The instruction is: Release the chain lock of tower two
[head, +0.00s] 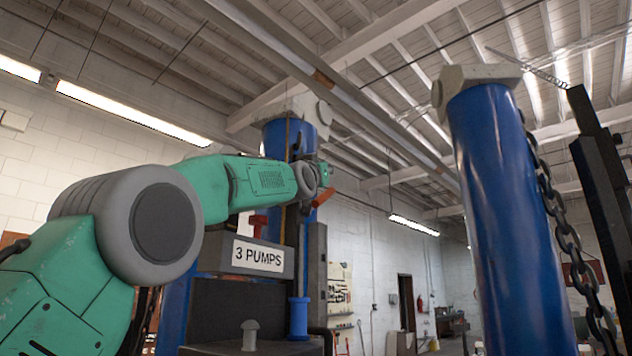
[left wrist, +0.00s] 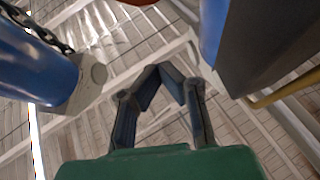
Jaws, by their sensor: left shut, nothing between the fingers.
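My left arm reaches from the left towards the blue tower (head: 288,132) in the middle of the head view. In the left wrist view my left gripper (left wrist: 170,72) is shut and empty, its dark fingers angled together at the tips. In the head view its fingers are hard to make out behind the wrist. A red-orange handle-like part (head: 323,197) shows just below the wrist; whether they touch I cannot tell. A second blue tower (head: 510,200) stands at right, with a dark chain (head: 562,230) down its side. No tower number is readable. My right gripper is out of view.
A dark unit with a "3 PUMPS" sign (head: 258,256) stands below my left wrist, with a blue post (head: 299,318) beside it. A black upright (head: 598,180) stands at far right. A yellow tube (left wrist: 285,90) shows in the wrist view.

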